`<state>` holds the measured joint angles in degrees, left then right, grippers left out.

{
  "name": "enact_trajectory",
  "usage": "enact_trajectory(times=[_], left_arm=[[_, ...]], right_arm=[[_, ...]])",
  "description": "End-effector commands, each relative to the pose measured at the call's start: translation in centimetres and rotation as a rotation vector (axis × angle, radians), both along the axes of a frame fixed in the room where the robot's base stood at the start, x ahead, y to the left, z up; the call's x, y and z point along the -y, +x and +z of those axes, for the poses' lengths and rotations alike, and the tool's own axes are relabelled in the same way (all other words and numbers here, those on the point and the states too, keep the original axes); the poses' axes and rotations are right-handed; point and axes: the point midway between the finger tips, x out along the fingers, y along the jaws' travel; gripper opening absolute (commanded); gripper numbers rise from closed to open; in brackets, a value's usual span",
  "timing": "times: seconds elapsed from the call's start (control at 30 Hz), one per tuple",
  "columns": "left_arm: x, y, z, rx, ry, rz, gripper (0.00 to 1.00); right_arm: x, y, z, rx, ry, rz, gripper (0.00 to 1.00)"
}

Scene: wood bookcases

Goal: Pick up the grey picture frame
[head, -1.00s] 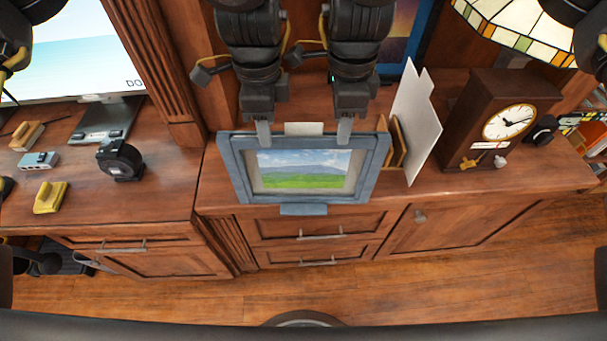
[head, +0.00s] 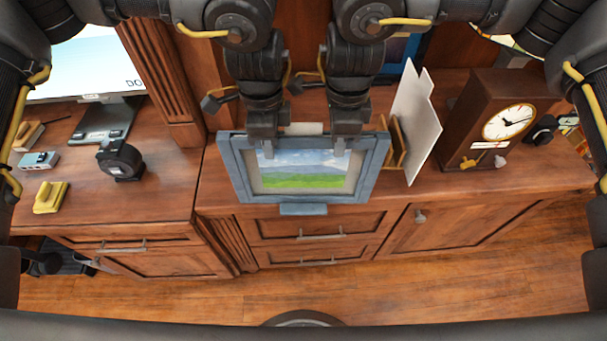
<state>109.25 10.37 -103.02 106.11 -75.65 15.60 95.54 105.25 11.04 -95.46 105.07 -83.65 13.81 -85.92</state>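The grey picture frame (head: 303,179) stands near the front edge of the wooden cabinet top, its landscape picture facing me. My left gripper (head: 268,148) and my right gripper (head: 338,147) come down over its top bar, side by side. The other fingers are hidden, so I cannot tell whether either gripper is closed on the frame.
A letter holder (head: 397,143) with white sheets (head: 415,122) stands close right of the frame. A wooden clock (head: 482,120) is further right. A black tape measure (head: 121,161) and a yellow object (head: 50,197) lie on the left desk. The floor in front is clear.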

Motion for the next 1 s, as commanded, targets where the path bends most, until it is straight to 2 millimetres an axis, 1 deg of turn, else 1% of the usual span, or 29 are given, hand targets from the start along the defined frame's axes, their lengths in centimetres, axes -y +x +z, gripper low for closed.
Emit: enact_trajectory(times=[0.03, 0.1, 1.0], left_arm=[[0.00, 0.01, 0.01, 0.000, 0.000, 0.000, 0.08], [0.00, 0.01, 0.02, 0.000, 0.000, 0.000, 0.00], [-0.01, 0.03, 0.06, 0.001, 0.000, 0.000, 0.00]], right_arm=[[0.00, 0.01, 0.01, 0.001, 0.000, 0.000, 0.08], [0.00, 0.01, 0.01, 0.001, 0.000, 0.000, 0.00], [0.01, 0.03, 0.05, 0.001, 0.000, 0.000, 0.00]])
